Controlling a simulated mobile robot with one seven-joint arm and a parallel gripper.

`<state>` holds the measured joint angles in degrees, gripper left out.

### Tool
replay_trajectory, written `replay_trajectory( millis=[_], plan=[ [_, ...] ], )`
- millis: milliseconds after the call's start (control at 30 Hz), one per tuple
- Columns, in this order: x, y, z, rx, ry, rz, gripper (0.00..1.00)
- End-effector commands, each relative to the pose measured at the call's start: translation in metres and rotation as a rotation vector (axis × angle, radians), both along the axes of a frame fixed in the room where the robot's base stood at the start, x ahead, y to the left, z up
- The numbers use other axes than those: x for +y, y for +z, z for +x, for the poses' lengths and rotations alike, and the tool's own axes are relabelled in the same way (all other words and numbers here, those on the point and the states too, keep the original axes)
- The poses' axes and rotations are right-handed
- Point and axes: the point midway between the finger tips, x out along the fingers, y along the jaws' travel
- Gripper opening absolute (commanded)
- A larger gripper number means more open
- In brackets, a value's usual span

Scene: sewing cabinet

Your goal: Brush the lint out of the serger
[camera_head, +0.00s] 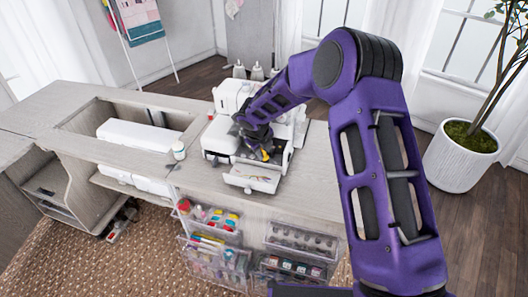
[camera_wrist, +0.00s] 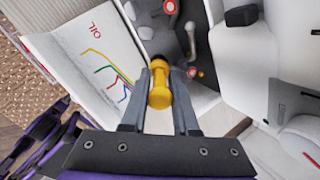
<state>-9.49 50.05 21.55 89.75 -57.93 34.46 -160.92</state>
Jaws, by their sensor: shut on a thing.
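The serger (camera_head: 222,138) is a white machine on the cabinet top in the head view, with its front cover folded down. In the wrist view the open cover (camera_wrist: 97,50) shows colored threading lines and the word OIL. Beside it is the grey inner area of the serger (camera_wrist: 181,38). My gripper (camera_wrist: 160,98) is shut on a yellow-orange handle, likely the brush (camera_wrist: 159,96), over the serger's open front. The brush's far end is hidden or too small to make out. In the head view my gripper (camera_head: 262,152) is partly hidden by my arm.
Clear drawers (camera_head: 301,240) hang below the front edge. Thread cones (camera_head: 257,73) stand behind the serger.

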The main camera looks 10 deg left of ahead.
Motion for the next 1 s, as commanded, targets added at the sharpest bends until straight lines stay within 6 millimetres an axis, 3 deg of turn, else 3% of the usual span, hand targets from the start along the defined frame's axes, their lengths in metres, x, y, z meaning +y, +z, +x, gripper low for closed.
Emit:
replay_trajectory(
  millis=[500,1000],
  plan=[
    [0.019,-0.001,0.004,-0.001,0.0,0.0,0.0],
    [0.024,-0.001,0.005,0.0,0.0,0.0,0.0]
  ],
)
